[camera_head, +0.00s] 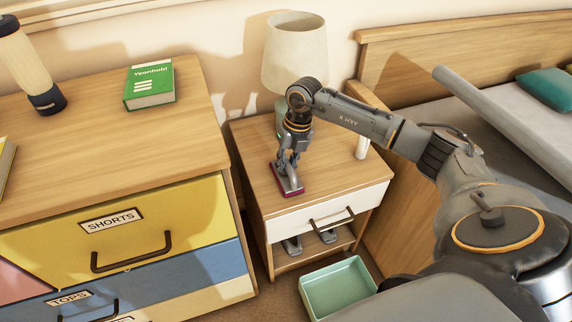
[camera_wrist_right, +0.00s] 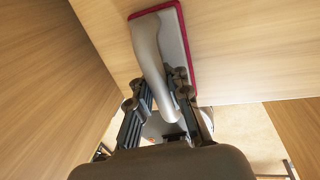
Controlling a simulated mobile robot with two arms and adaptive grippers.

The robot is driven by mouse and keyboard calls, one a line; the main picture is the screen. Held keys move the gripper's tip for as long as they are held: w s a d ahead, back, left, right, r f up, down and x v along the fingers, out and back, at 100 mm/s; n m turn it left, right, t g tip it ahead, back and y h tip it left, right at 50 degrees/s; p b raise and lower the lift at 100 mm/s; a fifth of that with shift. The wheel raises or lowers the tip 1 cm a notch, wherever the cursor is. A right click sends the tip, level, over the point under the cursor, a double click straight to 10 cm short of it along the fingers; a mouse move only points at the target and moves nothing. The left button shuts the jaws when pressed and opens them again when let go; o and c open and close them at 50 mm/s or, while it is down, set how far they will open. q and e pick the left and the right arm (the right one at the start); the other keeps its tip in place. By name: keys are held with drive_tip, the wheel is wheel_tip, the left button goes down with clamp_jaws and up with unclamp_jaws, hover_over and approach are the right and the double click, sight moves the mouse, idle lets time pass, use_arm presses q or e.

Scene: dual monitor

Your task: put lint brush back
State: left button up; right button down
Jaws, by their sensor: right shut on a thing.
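The lint brush (camera_head: 290,183) has a grey body and handle with a dark red edge. In the head view it is at the nightstand top (camera_head: 330,178), toward its left front; I cannot tell whether it rests on the wood or is just above it. My right gripper (camera_head: 288,161) is above it, with its fingers shut on the handle. In the right wrist view, the brush's grey handle (camera_wrist_right: 148,48) runs down between the fingers of the right gripper (camera_wrist_right: 164,100), and its red-edged pad lies beyond. My left gripper is not in view.
A lamp (camera_head: 295,52) and a small white cylinder (camera_head: 362,146) stand on the nightstand. Its white drawer (camera_head: 332,211) looks shut, with grey items on the shelf below. A green bin (camera_head: 338,287) is on the floor. The dresser (camera_head: 120,150) is left, the bed right.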

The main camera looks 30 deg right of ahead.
drive_tip(key=c, duration=1.3)
unclamp_jaws()
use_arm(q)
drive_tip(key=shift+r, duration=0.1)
use_arm(e)
drive_tip(key=shift+r, duration=0.1)
drive_tip(key=shift+r, duration=0.25)
use_arm(q)
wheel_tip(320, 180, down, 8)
drive_tip(key=p, duration=0.2)
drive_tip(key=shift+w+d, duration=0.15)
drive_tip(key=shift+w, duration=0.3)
use_arm(e)
wheel_tip(320, 180, up, 12)
drive_tip(key=d, duration=0.2)
drive_tip(key=shift+s+d+f, duration=0.15)
drive_tip(key=shift+s+f, duration=0.05)
drive_tip(key=shift+s, duration=0.05)
